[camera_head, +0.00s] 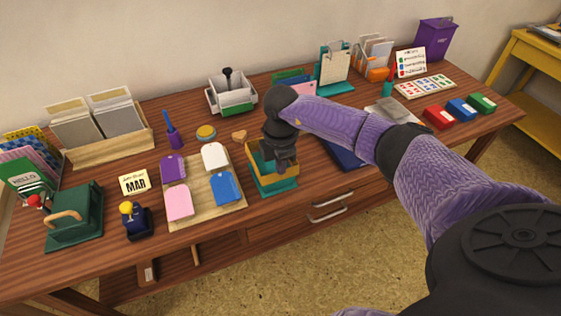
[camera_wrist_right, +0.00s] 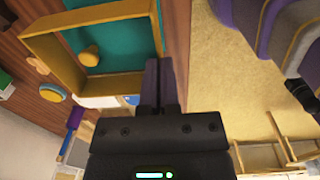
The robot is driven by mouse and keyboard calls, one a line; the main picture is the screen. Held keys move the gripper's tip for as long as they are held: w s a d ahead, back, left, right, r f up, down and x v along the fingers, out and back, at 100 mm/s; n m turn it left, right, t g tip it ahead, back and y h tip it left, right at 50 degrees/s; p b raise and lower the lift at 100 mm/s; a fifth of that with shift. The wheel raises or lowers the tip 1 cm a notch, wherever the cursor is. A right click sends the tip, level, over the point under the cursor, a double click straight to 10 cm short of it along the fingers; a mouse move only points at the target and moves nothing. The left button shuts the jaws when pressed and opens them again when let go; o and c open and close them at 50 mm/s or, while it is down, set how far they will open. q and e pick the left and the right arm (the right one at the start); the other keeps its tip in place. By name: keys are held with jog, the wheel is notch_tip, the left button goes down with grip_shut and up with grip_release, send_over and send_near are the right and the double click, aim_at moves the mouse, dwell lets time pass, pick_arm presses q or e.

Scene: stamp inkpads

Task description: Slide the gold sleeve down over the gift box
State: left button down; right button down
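The gold sleeve (camera_head: 289,173) is an open rectangular frame at the front middle of the table. It also shows in the right wrist view (camera_wrist_right: 110,86). The teal gift box (camera_head: 277,188) shows below the sleeve, and its teal top with a round gold knob shows through the frame in the right wrist view (camera_wrist_right: 120,45). How far the sleeve is down around the box is hard to tell. My right gripper (camera_head: 284,164) is at the sleeve; in the right wrist view its fingers (camera_wrist_right: 158,75) are close together on the frame's wall. My left gripper is out of view.
A wooden tray (camera_head: 205,215) with several coloured tags lies left of the box. A dark blue item (camera_head: 343,154) lies to the right, under my arm. A stapler-like yellow and blue stamp (camera_head: 135,220) and a green press (camera_head: 75,218) stand further left. The table's front edge is close to the box.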

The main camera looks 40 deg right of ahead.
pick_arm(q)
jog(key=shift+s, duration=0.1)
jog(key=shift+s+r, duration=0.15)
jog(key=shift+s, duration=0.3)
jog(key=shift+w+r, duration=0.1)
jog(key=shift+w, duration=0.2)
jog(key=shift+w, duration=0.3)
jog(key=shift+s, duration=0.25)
pick_arm(e)
jog(key=shift+f, duration=0.25)
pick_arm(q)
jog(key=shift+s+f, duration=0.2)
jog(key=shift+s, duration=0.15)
pick_arm(e)
jog(key=shift+f, duration=0.25)
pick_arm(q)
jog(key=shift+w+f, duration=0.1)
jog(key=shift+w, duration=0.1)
pick_arm(e)
jog(key=shift+f, duration=0.2)
